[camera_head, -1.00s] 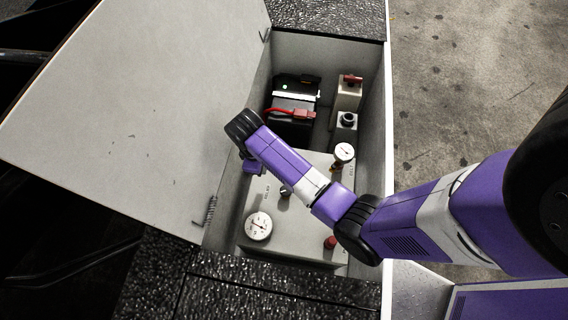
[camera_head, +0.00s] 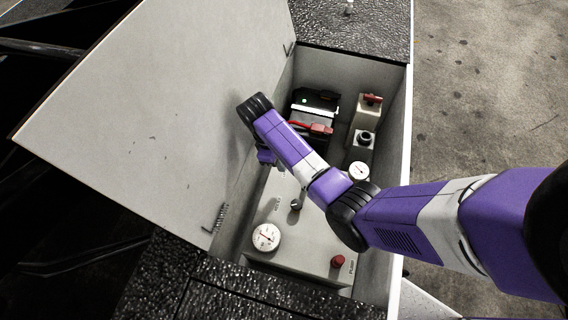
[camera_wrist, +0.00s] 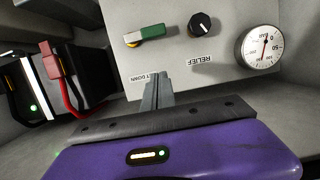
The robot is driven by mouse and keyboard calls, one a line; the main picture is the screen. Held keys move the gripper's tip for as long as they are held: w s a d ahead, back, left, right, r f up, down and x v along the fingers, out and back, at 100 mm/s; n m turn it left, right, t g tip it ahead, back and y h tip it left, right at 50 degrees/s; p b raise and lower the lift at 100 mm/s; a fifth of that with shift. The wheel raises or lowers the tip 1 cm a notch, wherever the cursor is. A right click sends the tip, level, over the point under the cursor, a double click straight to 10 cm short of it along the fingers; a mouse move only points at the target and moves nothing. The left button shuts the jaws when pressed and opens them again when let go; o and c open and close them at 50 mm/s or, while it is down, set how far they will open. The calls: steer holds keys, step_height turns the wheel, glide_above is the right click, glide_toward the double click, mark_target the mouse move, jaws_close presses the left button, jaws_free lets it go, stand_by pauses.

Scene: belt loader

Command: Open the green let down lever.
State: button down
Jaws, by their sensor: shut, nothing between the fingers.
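The green let down lever (camera_wrist: 147,35) shows in the wrist view on the front of a grey control box, above a label that reads "DOWN" in part. In the head view my arm hides the lever, and my gripper (camera_head: 266,157) shows only in part beside the open lid.
A black relief knob (camera_wrist: 200,24) and a gauge (camera_wrist: 260,48) sit right of the lever. A battery with a red clamp (camera_wrist: 54,62) is at left. In the head view, the open lid (camera_head: 150,100) stands left of my arm, and a red button (camera_head: 338,262) sits on the box.

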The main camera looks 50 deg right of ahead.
steer(key=x, duration=0.7)
steer(key=shift+s+d+f+p, duration=0.1)
steer(key=shift+s+d+p, duration=0.1)
steer(key=shift+s, duration=0.45)
steer(key=shift+s+d+r+p, duration=0.1)
steer(key=shift+s+d+p, duration=0.15)
steer(key=shift+s, duration=0.4)
steer(key=shift+s+d+f+p, duration=0.1)
steer(key=shift+s+d+p, duration=0.1)
steer(key=shift+s, duration=0.4)
